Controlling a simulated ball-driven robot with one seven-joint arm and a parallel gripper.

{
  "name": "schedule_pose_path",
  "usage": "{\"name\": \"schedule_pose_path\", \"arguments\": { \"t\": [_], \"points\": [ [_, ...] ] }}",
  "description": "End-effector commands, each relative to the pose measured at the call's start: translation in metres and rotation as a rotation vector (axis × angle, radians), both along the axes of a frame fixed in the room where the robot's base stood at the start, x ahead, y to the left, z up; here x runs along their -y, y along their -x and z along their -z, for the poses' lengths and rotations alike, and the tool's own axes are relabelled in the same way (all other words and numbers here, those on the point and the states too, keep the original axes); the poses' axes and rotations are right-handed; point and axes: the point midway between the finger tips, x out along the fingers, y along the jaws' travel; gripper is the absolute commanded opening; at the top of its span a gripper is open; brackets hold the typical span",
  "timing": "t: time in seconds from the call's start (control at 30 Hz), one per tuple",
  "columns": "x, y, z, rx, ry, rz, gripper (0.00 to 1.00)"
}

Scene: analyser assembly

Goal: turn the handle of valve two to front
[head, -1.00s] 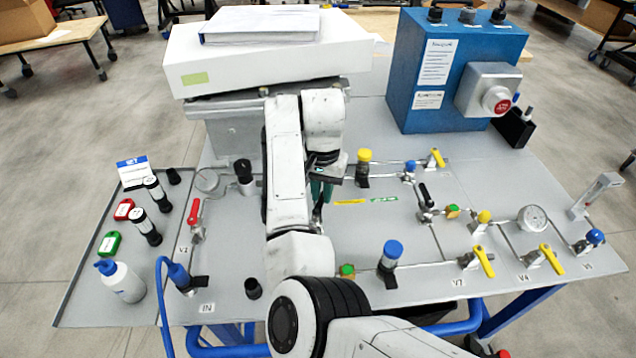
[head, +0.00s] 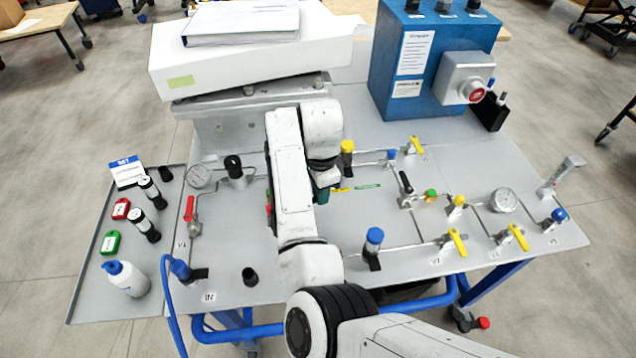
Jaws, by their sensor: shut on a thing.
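My gripper (head: 323,192) is low over the middle of the bench, mostly hidden behind my forearm; only a dark and teal part of it shows. A small bit of red shows at the left edge of my arm. The valve with a red handle (head: 189,209) at the left is near the V1 label. Another valve with a black handle (head: 406,183) stands to the right.
Yellow-handled valves (head: 457,241) and a gauge (head: 502,200) are at the right. A blue-capped post (head: 374,241) stands right of my arm, a yellow-capped one (head: 347,152) behind. A blue control box (head: 405,80) and white case (head: 230,65) stand at the back.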

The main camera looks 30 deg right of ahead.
Motion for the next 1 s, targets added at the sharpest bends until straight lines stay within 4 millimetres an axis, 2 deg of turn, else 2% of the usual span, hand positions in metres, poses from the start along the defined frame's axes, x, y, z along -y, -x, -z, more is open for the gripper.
{"name": "schedule_pose_path", "arguments": {
  "t": [0.53, 1.0],
  "points": [
    [-0.007, 0.019, -0.002, 0.003, 0.000, 0.518, 0.00],
    [-0.021, 0.030, -0.001, 0.003, -0.001, 0.963, 0.00]
  ]
}}
